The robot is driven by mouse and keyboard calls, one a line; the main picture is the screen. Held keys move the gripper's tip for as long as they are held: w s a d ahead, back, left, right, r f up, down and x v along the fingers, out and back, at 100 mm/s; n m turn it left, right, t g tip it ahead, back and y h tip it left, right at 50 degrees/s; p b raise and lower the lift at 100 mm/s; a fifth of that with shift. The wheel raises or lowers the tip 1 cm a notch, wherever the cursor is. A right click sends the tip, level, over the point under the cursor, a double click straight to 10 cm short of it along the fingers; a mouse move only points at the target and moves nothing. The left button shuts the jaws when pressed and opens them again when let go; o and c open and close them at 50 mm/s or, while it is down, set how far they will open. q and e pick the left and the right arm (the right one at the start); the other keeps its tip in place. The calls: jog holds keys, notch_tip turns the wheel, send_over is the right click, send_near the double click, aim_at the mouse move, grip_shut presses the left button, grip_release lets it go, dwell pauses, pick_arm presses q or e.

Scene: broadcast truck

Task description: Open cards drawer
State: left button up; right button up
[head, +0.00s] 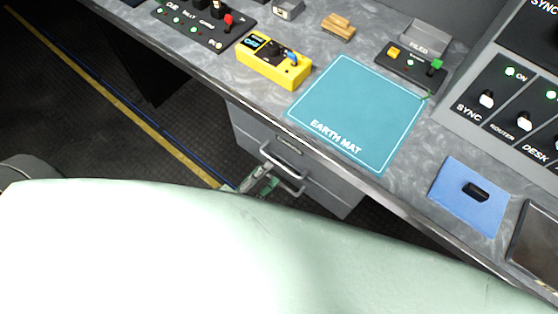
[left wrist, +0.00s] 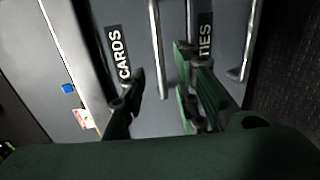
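The cards drawer (left wrist: 135,85) is the upper grey drawer under the desk, and it looks shut. It also shows in the head view (head: 256,133). Its label reads CARDS (left wrist: 118,53), and its bar handle (left wrist: 157,45) shows beside the label. My left gripper (left wrist: 159,68) is open, with one finger on each side of this handle in the picture. I cannot tell whether either finger touches it. In the head view my left gripper (head: 262,185) is small, by the drawer handles and partly hidden by a pale link of mine. My right gripper is not in view.
A lower drawer labelled TIES (left wrist: 203,45) has its own handle (left wrist: 250,40) close to one finger. The desk above holds a teal earth mat (head: 360,112), a yellow device (head: 273,62) and a blue pad (head: 460,210). Dark floor (head: 90,120) is open left of the drawers.

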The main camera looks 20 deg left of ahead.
aim_at(277, 161)
pick_arm(q)
jog(key=x, duration=0.5)
jog(key=shift+w+d, duration=0.1)
jog(key=shift+w, duration=0.3)
jog(key=shift+c, duration=0.6)
grip_shut()
